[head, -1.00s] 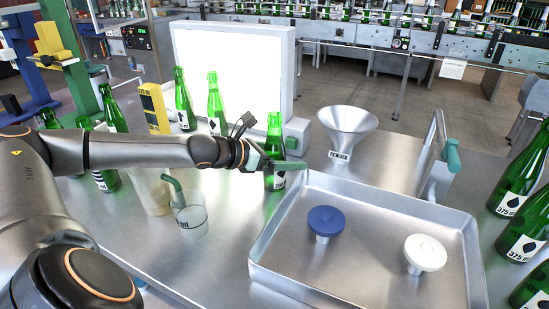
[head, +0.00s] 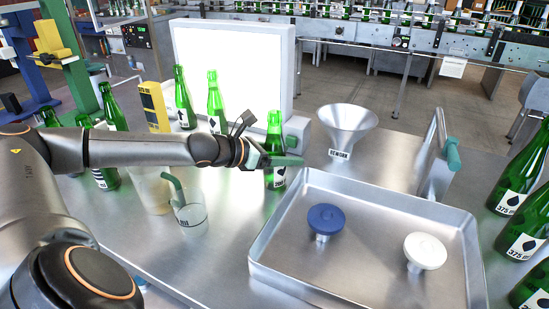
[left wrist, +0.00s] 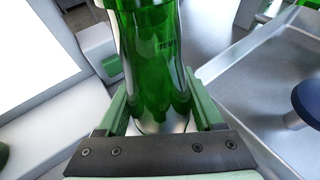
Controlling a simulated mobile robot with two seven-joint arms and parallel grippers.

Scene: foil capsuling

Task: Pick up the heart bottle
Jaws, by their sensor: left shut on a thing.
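A green glass bottle (head: 274,142) is upright in front of the glowing panel's right edge. My left gripper (head: 281,161) is shut around its body, with one green finger showing across the front in the head view. In the left wrist view the bottle (left wrist: 150,60) stands between the two green fingers (left wrist: 160,112). The fingers hide part of its label, and I cannot make out the symbol on it. My right gripper is not in view.
A metal tray (head: 365,272) with a blue stopper (head: 325,219) and a white stopper (head: 425,250) lies at right. A funnel (head: 347,122) stands behind it. Two bottles stand before the light panel (head: 235,65). Spade-labelled bottles (head: 515,185) stand far right. Jugs (head: 190,215) stand below my arm.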

